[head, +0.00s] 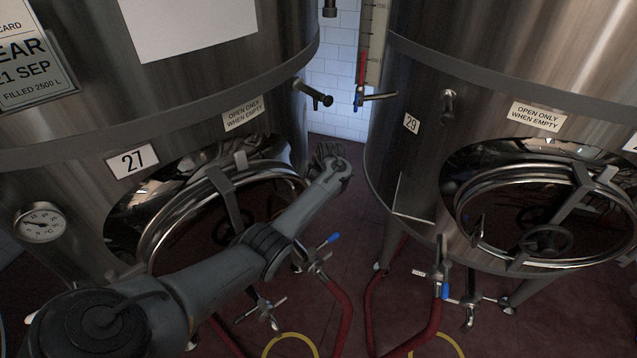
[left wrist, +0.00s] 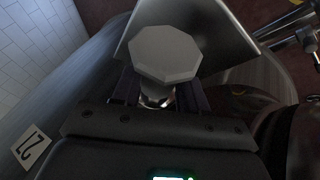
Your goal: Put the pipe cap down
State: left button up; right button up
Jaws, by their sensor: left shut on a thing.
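My left arm comes in from the left in the head view, across the front of tank 27 (head: 55,165). Its wrist end reaches the gap between the two tanks. In the left wrist view, my left gripper (left wrist: 158,92) is shut on the pipe cap (left wrist: 165,54), a pale grey eight-sided piece with a shiny metal part below it between the fingers. The cap is hidden in the head view. A grey flat plate (left wrist: 222,42) lies just behind the cap in the left wrist view; I cannot tell whether they touch. My right gripper is not in view.
Tank 29 (head: 405,165) stands at the right, with a small angled plate (head: 412,197) on its side. A tap (head: 315,94) sticks out of tank 27 above my wrist. Red hoses (head: 338,300) and valves with blue handles (head: 445,290) stand low over the dark red floor.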

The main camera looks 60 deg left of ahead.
pick_arm(q)
jog(key=shift+f, duration=1.35)
jog(key=shift+f+b, duration=0.15)
jog(key=shift+b, duration=0.15)
jog(key=o, duration=1.2)
